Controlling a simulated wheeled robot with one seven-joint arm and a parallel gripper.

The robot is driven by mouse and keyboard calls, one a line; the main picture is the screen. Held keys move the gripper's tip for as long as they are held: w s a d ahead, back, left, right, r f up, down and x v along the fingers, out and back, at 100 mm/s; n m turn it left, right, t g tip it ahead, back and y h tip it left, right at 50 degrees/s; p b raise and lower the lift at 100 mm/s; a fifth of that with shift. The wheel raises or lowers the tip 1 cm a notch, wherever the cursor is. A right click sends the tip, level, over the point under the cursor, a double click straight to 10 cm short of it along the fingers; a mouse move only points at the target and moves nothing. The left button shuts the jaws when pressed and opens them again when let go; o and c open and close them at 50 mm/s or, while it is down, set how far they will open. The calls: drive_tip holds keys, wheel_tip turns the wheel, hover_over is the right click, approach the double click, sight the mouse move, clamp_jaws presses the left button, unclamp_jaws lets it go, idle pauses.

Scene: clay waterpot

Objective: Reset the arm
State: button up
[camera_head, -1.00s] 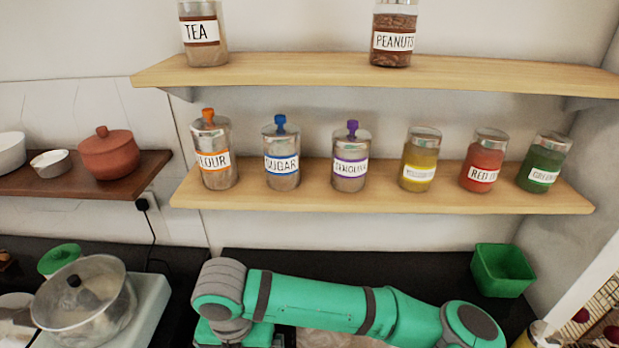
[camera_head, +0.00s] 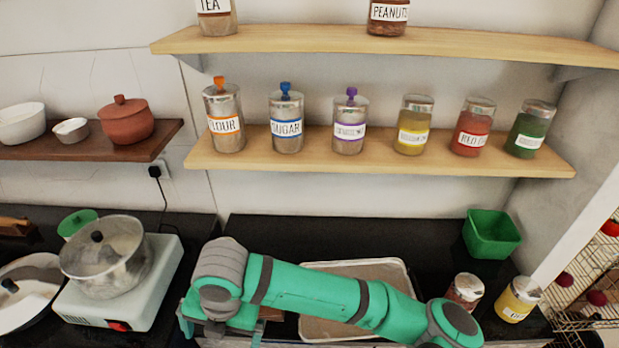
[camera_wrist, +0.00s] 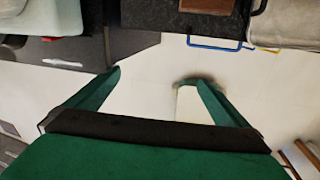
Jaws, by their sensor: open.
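My gripper (camera_wrist: 153,84) shows in the wrist view as two green fingers spread wide apart, with nothing between them but pale floor or wall behind. It is open and empty. In the head view my green arm lies across the front of the dark counter, running from lower left to lower right. The gripper itself is out of sight there. A clay-coloured lidded pot (camera_head: 127,121) stands on the small brown shelf (camera_head: 90,147) at the left, well away from the arm.
A steel pot (camera_head: 103,262) sits on the white stove (camera_head: 150,290) at the left. A tray (camera_head: 340,330) lies beneath my arm. A green bin (camera_head: 491,234), a jar (camera_head: 465,290) and a yellow jar (camera_head: 518,299) stand at the right. Wooden shelves (camera_head: 380,165) hold several jars.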

drive_tip(key=w+a+r+m+t+y, duration=0.1)
drive_tip(key=a+r+m+t+y, duration=0.1)
drive_tip(key=a+r+m+y, duration=0.55)
drive_tip(key=w+a+r+m+t+y, duration=0.15)
drive_tip(key=a+r+y, duration=0.4)
drive_tip(key=a, duration=0.55)
drive_tip(key=w+d+m+t, duration=0.4)
drive_tip(key=d+m+t, duration=0.2)
drive_tip(key=m+t, duration=0.45)
drive_tip(key=s+d+f+m+t+h, duration=0.1)
drive_tip(key=s+d+f+m+h, duration=0.2)
drive_tip(key=d+f+m+h, duration=0.35)
drive_tip(key=s+d+f+m+t+h, duration=0.2)
drive_tip(key=s+d+f+m+h, duration=0.15)
drive_tip(key=d+f+m, duration=0.5)
drive_tip(key=s+d+f+g+h, duration=0.1)
drive_tip(key=s+d+f+h, duration=0.1)
drive_tip(key=s+d, duration=0.6)
drive_tip(key=s+d+f+h, duration=0.3)
drive_tip(key=s+d+f, duration=0.2)
drive_tip(key=s, duration=0.8)
drive_tip(key=d, duration=0.2)
drive_tip(key=shift+d+f+g, duration=0.25)
drive_tip(key=shift+d+g, duration=0.15)
